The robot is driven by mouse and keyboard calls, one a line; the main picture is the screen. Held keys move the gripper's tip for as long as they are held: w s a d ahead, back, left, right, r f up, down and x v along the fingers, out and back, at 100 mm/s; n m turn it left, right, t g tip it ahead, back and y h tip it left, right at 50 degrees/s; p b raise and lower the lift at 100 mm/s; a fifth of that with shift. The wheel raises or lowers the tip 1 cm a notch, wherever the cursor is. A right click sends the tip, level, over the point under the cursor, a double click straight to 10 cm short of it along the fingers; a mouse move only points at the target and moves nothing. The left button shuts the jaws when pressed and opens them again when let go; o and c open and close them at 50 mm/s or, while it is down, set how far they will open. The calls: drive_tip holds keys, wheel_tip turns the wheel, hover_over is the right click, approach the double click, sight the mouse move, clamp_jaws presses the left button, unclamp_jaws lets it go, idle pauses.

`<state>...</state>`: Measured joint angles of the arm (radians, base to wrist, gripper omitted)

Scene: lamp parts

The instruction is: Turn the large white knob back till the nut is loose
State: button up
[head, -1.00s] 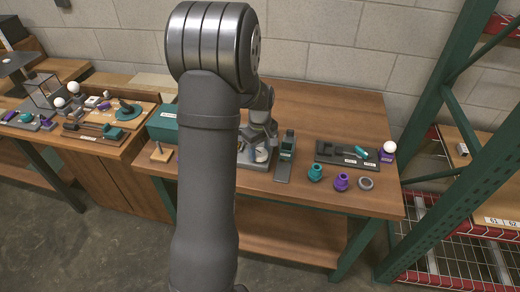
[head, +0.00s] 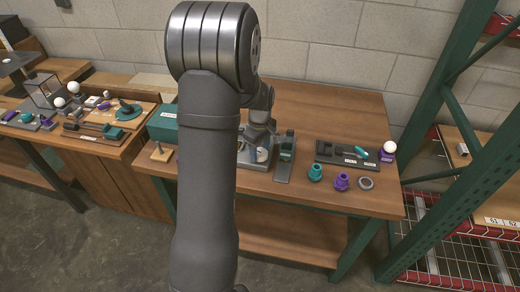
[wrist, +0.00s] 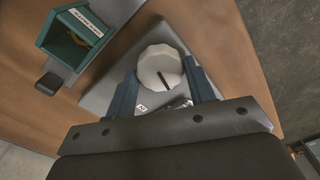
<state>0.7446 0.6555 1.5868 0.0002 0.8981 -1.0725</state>
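The large white knob (wrist: 160,68) has a faceted rim and a dark slot-like mark on its face. It sits on a grey base plate (wrist: 178,27) in the wrist view. My gripper (wrist: 161,76) has its two blue-grey fingers on opposite sides of the knob, close to its rim. I cannot tell whether they touch it. In the head view my arm hides much of the gripper, above the grey fixture (head: 247,157) on the table. The nut is not clearly seen; a small metallic part (wrist: 178,103) shows below the knob, between the fingers.
A teal open box (wrist: 78,38) with a label stands near the plate. Right of the fixture are a grey stand (head: 284,165), a teal part (head: 315,172), a purple part (head: 342,181), a grey ring (head: 366,184) and a dark tray (head: 335,150). The back of the table is clear.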

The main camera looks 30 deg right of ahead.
sight(260, 152)
drive_tip(key=o, duration=0.3)
wheel_tip(260, 152, up, 17)
drive_tip(key=shift+r, duration=0.2)
idle(0.4)
idle(0.4)
wheel_tip(260, 152, down, 18)
drive_tip(key=shift+r, duration=0.25)
drive_tip(key=shift+r, duration=0.1)
idle(0.4)
